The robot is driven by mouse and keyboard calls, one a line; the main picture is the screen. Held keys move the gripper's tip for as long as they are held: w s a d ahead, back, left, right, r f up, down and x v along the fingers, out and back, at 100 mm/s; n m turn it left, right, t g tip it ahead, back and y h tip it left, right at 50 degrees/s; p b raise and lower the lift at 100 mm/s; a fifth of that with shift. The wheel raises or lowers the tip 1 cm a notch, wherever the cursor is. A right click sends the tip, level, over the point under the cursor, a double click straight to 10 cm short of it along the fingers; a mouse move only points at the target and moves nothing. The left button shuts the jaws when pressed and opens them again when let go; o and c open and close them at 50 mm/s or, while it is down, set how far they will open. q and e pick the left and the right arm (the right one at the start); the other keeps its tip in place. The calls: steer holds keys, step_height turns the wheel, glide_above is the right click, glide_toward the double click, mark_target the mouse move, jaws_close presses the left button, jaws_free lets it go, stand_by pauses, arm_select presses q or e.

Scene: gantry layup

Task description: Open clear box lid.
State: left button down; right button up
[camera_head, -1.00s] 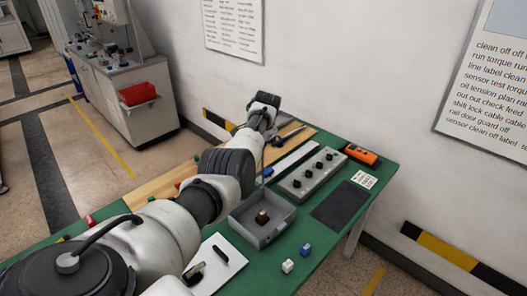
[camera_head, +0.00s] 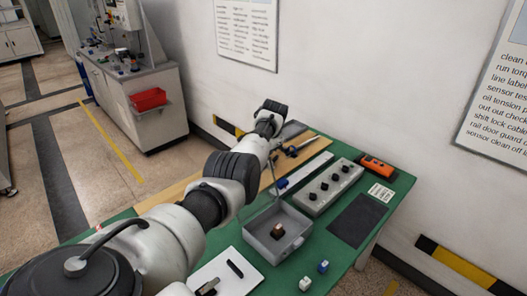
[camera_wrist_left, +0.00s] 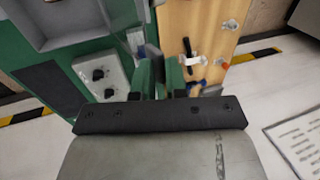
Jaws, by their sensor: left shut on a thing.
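The grey open-topped box (camera_head: 258,237) stands on the green table in the head view, with a small brown and black block (camera_head: 277,231) inside. A faint thin line rises from its back side, like the edge of a raised clear lid (camera_head: 275,182); the lid's pane is hardly visible. A corner of the box (camera_wrist_left: 75,42) shows at the upper left in the left wrist view. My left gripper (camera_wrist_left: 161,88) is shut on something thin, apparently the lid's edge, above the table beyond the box. My right gripper is out of view.
Behind the box are a grey knob panel (camera_head: 325,187) and a white strip (camera_head: 304,172). A wooden board (camera_wrist_left: 205,25) holds tools. The wall is close behind.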

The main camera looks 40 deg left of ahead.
arm_select(q)
steer(key=c, duration=1.2)
jaws_free()
steer(key=shift+f, duration=0.25)
steer(key=shift+c, duration=0.2)
steer(key=shift+r, duration=0.1)
steer(key=shift+d+r, duration=0.15)
steer(key=shift+r, duration=0.4)
steer(key=b+v, duration=0.1)
steer(key=v, duration=0.8)
steer(key=shift+r, duration=0.2)
steer(key=shift+d, duration=0.1)
